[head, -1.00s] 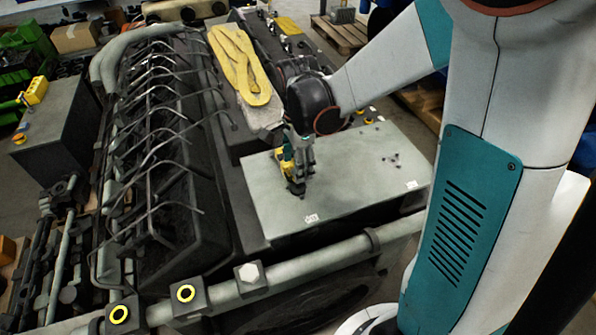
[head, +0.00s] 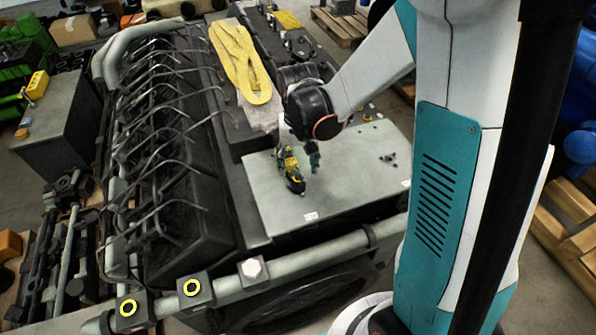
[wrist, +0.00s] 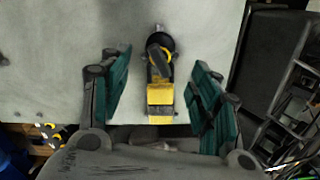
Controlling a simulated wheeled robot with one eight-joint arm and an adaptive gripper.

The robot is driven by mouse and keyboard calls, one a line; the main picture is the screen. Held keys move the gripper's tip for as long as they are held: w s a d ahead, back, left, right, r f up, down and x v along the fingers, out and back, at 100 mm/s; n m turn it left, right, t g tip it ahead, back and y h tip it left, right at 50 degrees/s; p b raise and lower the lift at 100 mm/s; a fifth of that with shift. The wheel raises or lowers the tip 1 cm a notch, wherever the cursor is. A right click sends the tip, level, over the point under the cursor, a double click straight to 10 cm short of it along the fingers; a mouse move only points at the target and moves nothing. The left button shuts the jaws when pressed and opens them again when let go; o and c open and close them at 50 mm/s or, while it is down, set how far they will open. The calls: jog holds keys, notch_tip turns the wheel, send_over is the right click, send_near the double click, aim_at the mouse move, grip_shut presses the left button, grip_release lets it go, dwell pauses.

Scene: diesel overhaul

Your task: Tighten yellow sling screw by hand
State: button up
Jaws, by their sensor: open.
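In the wrist view the tool (wrist: 160,95) shows between the two green fingers of my gripper (wrist: 161,88), with a gap on each side. A yellow sling (head: 240,62) lies folded on the engine top. I cannot tell which part is the sling screw.
A light hex bolt head (head: 251,268) sits on the front rail. Several small dark parts (head: 388,158) lie on the plate's right side. Bent pipes (head: 165,125) stick up along the left engine bank. A dark cabinet (head: 50,125) stands further left.

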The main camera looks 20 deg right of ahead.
aim_at(298, 173)
jog(key=n, duration=0.2)
jog(key=n+b, duration=0.1)
jog(key=shift+f+n, duration=0.2)
jog(key=shift+n, duration=0.2)
jog(key=n+b, duration=0.1)
jog(key=n, duration=0.2)
jog(key=shift+n, duration=0.4)
notch_tip(298, 173, down, 5)
jog(key=b, duration=0.5)
jog(key=shift+r, duration=0.1)
grip_shut()
jog(key=shift+s, duration=0.1)
